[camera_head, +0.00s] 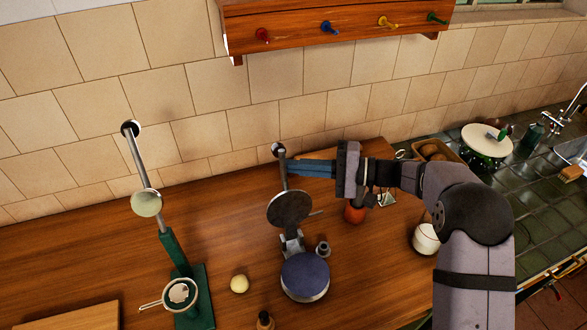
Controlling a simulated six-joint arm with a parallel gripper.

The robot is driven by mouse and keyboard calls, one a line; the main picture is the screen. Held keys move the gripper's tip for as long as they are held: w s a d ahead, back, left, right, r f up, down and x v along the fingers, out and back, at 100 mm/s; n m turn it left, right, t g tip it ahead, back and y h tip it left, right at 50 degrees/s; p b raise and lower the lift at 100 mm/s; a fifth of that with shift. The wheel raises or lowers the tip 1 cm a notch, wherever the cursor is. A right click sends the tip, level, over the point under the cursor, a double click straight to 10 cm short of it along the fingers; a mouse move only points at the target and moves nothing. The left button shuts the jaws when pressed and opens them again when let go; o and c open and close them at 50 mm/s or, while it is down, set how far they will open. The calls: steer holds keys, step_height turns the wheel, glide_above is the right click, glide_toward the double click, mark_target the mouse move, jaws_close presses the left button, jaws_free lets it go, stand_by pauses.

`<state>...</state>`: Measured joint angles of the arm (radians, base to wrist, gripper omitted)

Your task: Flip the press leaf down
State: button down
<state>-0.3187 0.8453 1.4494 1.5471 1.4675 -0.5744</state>
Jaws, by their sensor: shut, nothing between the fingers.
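The press stands on the wooden counter in the middle of the view. Its round lower plate (305,277) has a blue-grey top and lies flat. Its round dark leaf (289,208) is raised and tilted up behind the plate, joined near a metal hinge bracket (292,243). A metal handle (283,172) rises from the leaf to a round knob (278,149). My gripper (291,169) reaches in from the right with its fingers shut and empty. Its tips are at the handle's upper part, below the knob; whether they touch it I cannot tell.
A green lever squeezer (179,255) with a raised arm stands at left. A pale ball (240,284), small metal weight (322,248) and brown bottle (265,320) are near the press. A red-orange fruit (355,213) lies under my arm. A peg rail (335,25) hangs above.

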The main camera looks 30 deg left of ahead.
steer(key=s+d+f+n+y+b, duration=0.2)
steer(key=s+d+n+b, duration=0.2)
steer(key=s+d+b, duration=1.05)
steer(key=s+d+f+b, duration=0.3)
steer(key=f+b, duration=0.8)
steer(key=b, duration=0.6)
steer(key=shift+s+d+f+g+b, duration=0.2)
steer(key=shift+f+g+b, duration=0.1)
steer(key=shift+f+b, duration=0.1)
steer(key=shift+r, duration=0.15)
